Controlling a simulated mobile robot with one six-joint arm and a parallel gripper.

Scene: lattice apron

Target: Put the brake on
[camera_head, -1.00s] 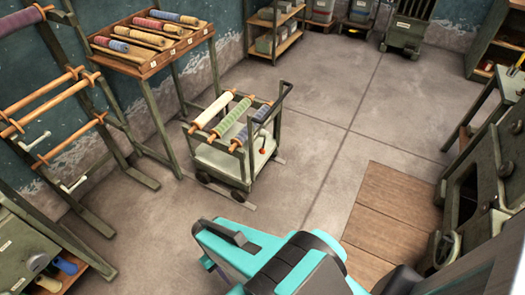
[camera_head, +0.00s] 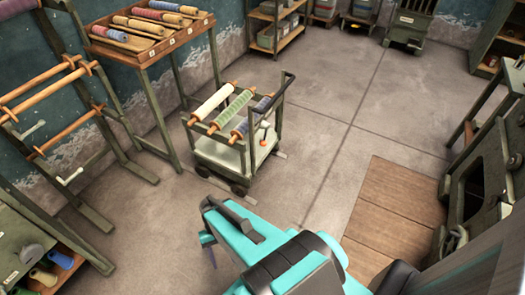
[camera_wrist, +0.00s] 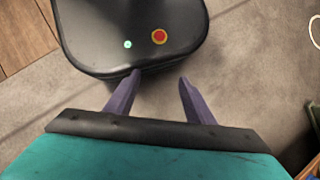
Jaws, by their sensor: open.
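A green-grey trolley (camera_head: 222,152) stands on the concrete floor left of centre in the head view. It carries several rollers, including a cream one (camera_head: 212,102) and a green one (camera_head: 233,107). A small orange-red part (camera_head: 263,141) shows low at its right end; I cannot tell whether it is the brake lever or how it is set. My gripper's purple fingers (camera_wrist: 158,78) are apart and empty in the wrist view. In the head view my teal arm is in the foreground, nearer than the trolley and clear of it. The trolley is not in the wrist view.
A sloped rack of rollers (camera_head: 137,50) stands behind the trolley to the left. A frame with wooden bars (camera_head: 45,90) is at far left. Wooden boards (camera_head: 395,200) lie on the floor at right, beside a green machine (camera_head: 480,195). Floor right of the trolley is clear.

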